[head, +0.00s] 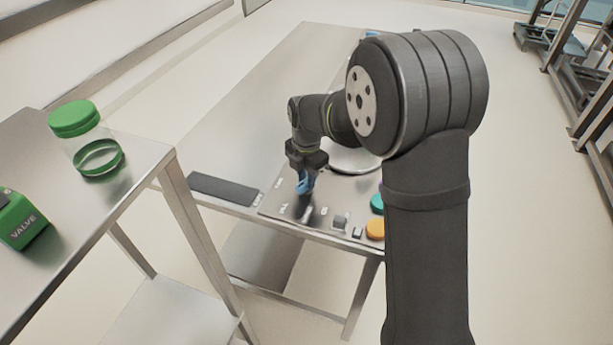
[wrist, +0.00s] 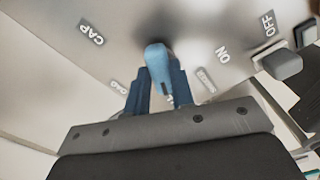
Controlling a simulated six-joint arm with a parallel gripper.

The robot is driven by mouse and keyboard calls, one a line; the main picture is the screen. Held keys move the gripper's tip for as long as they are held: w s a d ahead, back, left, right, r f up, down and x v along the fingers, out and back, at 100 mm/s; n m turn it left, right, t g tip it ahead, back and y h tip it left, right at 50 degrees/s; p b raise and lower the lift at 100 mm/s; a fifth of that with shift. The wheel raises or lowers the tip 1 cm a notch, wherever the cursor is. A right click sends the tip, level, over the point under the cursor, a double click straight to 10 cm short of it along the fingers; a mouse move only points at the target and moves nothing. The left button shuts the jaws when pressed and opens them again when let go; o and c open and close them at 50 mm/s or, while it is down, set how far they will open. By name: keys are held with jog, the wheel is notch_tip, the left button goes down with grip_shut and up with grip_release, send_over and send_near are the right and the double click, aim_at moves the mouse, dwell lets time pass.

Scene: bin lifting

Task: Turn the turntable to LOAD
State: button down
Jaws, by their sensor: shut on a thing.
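My gripper (head: 305,187) is low over the control panel (head: 272,206) on the metal table. In the wrist view its blue fingers (wrist: 158,92) stand on both sides of a blue rounded handle (wrist: 157,62) and are shut on it. A dark shadow lies on the panel by the handle's far end. The CAP label (wrist: 92,33) is ahead and left of the handle; a small label (wrist: 119,87), too blurred to read surely, is by the left finger. A round silver disc (head: 352,167), probably the turntable, is partly hidden behind my arm.
An ON label (wrist: 222,54), an OFF label (wrist: 267,25) and a grey switch (wrist: 280,64) are to the right. Green (head: 377,203) and orange (head: 375,229) buttons sit near my arm. A dark pad (head: 224,188) lies left. A side table holds a green-lidded jar (head: 80,140) and a green VALVE block (head: 22,222).

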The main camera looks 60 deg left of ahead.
aim_at(306, 180)
jog(key=shift+m, duration=0.3)
jog(key=m, duration=0.5)
jog(key=shift+m, duration=0.4)
jog(key=m, duration=0.6)
jog(key=c, duration=1.2)
grip_release()
jog(key=shift+c, duration=0.2)
notch_tip(306, 180, up, 18)
jog(key=shift+f, duration=0.25)
